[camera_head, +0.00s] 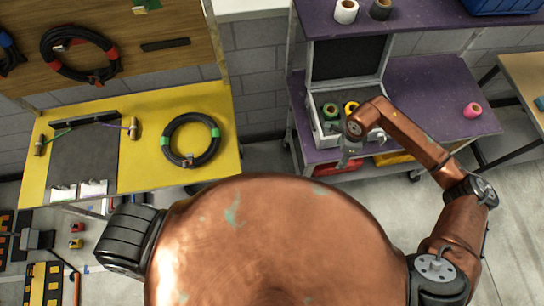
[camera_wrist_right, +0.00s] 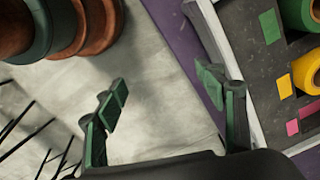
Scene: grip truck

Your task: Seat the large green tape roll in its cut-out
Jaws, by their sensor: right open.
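A green tape roll (camera_head: 330,110) is in the open grey case (camera_head: 318,126) on the purple cart. In the right wrist view the green roll (camera_wrist_right: 299,12) is cut off at the top right corner, over the dark foam near a green patch (camera_wrist_right: 270,26). I cannot tell how deep it sits or whether it is in a cut-out. My right gripper (camera_wrist_right: 163,95) is open and empty. One finger is near the case's wall, and the other shows over the floor. In the head view this gripper (camera_head: 345,155) is at the case's front edge, partly hidden by its arm. My left gripper is out of view.
A yellow roll (camera_head: 351,108) is beside the green one in the case. A pink roll (camera_head: 472,110) lies on the cart's right side. White (camera_head: 346,11) and black (camera_head: 381,9) rolls stand on the upper shelf. The raised lid (camera_head: 346,60) backs the case. A yellow table (camera_head: 140,150) stands left.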

